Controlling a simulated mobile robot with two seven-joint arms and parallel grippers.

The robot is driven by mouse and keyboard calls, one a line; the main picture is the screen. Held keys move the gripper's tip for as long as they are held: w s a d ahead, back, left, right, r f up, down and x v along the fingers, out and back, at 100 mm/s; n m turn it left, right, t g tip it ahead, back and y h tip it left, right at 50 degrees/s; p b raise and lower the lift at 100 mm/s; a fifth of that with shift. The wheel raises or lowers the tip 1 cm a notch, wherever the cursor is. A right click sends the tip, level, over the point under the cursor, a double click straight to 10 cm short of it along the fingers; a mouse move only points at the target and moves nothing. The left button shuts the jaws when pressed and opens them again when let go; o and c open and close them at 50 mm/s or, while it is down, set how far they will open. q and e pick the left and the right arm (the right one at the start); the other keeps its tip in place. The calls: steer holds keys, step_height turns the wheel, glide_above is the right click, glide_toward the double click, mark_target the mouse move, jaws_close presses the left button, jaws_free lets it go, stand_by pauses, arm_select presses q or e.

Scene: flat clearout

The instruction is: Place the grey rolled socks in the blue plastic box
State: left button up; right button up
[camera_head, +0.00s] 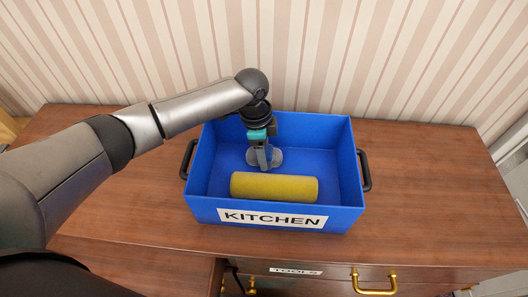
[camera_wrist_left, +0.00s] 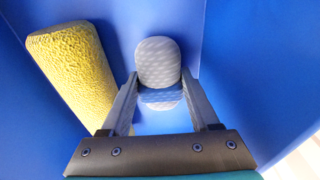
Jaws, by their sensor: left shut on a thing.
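The blue plastic box (camera_head: 335,185) stands on the wooden cabinet top, with a white KITCHEN label on its front. My left gripper (camera_head: 264,160) reaches down inside the box, near its back wall. It is shut on the grey rolled socks (camera_head: 276,158), which are partly hidden by the fingers in the head view. In the left wrist view the grey socks (camera_wrist_left: 157,62) sit between the two fingertips, with the blue box walls around them. I cannot tell whether the socks touch the box floor. My right gripper is not in view.
A yellow roll (camera_head: 274,187) lies in the front part of the box, close to the socks. The box has black side handles (camera_head: 365,171). The wooden top (camera_head: 430,190) is clear on the right. A drawer labelled TOOLS (camera_head: 296,271) is below the front edge.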

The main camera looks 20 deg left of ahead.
arm_select(q)
steer(key=o, duration=1.4)
steer(key=shift+f, duration=0.1)
steer(key=r, duration=0.4)
steer(key=a+r+p, duration=0.1)
steer(key=r, duration=0.3)
steer(key=r+p, duration=0.1)
steer(key=r, duration=0.3)
steer(key=shift+s+a+r, duration=0.15)
steer(key=shift+a, duration=0.05)
